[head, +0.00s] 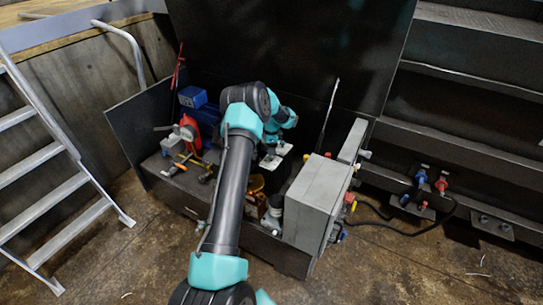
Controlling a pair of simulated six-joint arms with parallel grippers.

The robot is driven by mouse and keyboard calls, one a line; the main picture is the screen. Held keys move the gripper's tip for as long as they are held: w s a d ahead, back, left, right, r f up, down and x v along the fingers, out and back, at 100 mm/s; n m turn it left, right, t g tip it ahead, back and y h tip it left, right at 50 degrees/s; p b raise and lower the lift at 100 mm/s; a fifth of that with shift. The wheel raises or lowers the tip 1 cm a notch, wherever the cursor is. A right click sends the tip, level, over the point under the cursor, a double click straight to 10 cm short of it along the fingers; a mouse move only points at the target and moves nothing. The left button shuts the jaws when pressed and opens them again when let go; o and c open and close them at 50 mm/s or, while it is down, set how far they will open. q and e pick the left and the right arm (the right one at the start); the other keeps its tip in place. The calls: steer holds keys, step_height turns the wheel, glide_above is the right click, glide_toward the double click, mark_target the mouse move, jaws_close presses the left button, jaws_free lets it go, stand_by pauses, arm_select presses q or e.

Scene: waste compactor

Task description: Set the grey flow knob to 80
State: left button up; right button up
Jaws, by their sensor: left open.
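My left gripper (276,156) is open, above the inside of a dark open-topped metal box (262,249), with its pale fingers pointing down. I cannot make out the grey flow knob or its scale. It may be hidden behind my left arm or gripper, or be too small to tell. Near the gripper, a dark round part with a pale band (272,215) and an amber-brown part (256,184) stand in the box, partly covered by the arm. I cannot tell whether the gripper touches anything. My right gripper is not in view.
A grey cabinet (318,198) stands at the box's right end. A blue unit (193,97), a red round part (189,131) and brass fittings (206,173) sit at its left. A raised dark lid (290,45) stands behind. A ladder (60,150) is at left.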

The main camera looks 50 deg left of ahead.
mark_target(272, 158)
arm_select(q)
step_height(272, 158, down, 5)
steer(key=shift+f, duration=0.2)
steer(key=shift+c, duration=0.4)
steer(key=c, duration=0.8)
steer(key=shift+c, duration=0.2)
steer(key=shift+n, duration=0.4)
steer(key=n, duration=1.1)
